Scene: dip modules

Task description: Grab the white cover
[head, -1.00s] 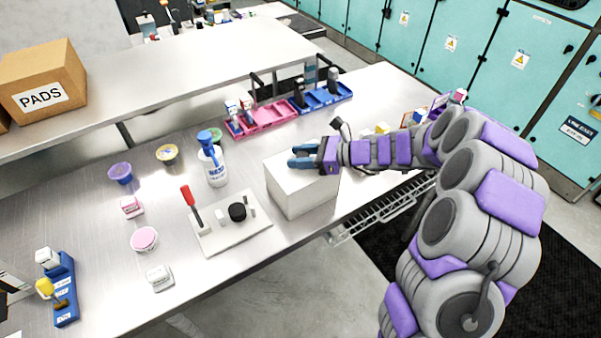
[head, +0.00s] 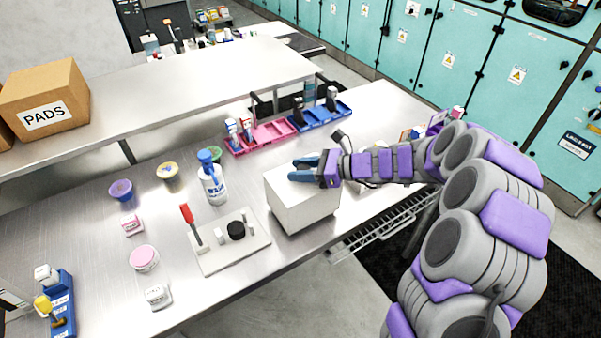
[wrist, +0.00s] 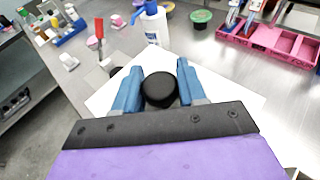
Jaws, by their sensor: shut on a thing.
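The white cover (head: 302,208) is a box-like white block standing on the metal bench near its front edge. Its white top also shows in the wrist view (wrist: 222,85), under my gripper. A round black knob (wrist: 160,89) sits above the cover's top, between the blue fingers. My gripper (head: 297,168) is over the top of the cover, and its fingers (wrist: 161,75) are shut on the knob. The knob is hidden by the fingers in the head view. I cannot tell whether the cover's underside touches the bench.
A white plate (head: 225,258) with a red-handled lever and black knob lies left of the cover. Pink (head: 262,137) and blue (head: 322,115) trays are farther back. Cups and small boxes occupy the bench's left side.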

